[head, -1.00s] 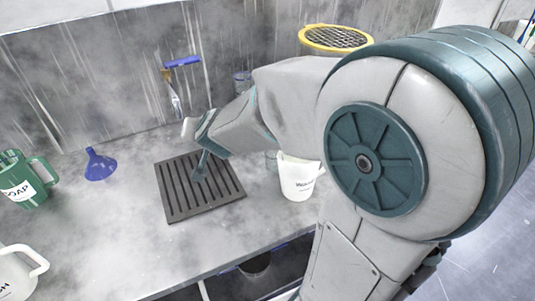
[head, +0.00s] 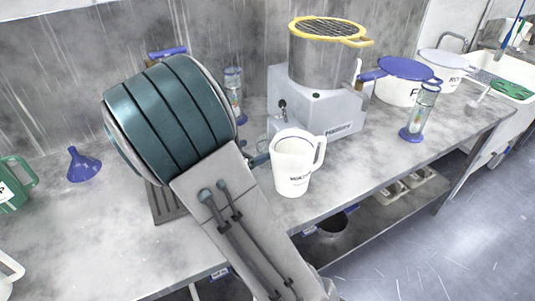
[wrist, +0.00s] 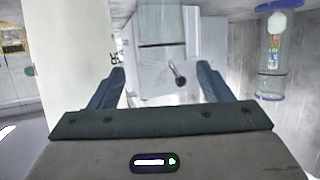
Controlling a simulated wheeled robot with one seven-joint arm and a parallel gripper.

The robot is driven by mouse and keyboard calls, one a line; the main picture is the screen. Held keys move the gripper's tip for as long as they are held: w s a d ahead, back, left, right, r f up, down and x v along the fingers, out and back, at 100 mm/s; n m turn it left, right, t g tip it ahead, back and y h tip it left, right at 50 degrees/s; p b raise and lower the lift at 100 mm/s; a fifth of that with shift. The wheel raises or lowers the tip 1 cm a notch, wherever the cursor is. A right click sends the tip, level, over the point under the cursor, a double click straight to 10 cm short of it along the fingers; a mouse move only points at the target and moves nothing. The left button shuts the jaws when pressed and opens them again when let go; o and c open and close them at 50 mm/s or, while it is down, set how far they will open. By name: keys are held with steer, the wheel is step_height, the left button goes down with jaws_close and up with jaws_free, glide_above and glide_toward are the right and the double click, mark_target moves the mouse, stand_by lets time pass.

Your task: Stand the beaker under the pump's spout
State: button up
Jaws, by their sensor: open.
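The pump (head: 322,113) is a pale grey box with a steel pot on top and a small dark spout (head: 283,106) on its front. The spout also shows in the wrist view (wrist: 178,74). A clear glass beaker (head: 262,146) appears low in front of the pump, partly hidden by my arm and the white jug. In the wrist view, which looks upside down, a see-through beaker shape (wrist: 161,25) lies just beyond my gripper (wrist: 160,72). My gripper is open, with nothing clearly between its fingers. I cannot tell whether the beaker is directly under the spout.
A white jug (head: 291,165) stands close to the right of my gripper. A tall glass cylinder (head: 234,90) stands behind, near the wall. A dark slatted mat (head: 165,205) is partly under my arm. A blue funnel (head: 84,165) stands left, and lidded pots (head: 400,82) stand right.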

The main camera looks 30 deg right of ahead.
mark_target(261, 145)
steer(key=x, duration=0.8)
steer(key=shift+w+r+b, duration=0.15)
steer(key=shift+w+b, duration=0.1)
steer(key=shift+b, duration=0.05)
steer(key=c, duration=0.8)
steer(key=shift+r, duration=0.1)
steer(key=shift+c, duration=0.2)
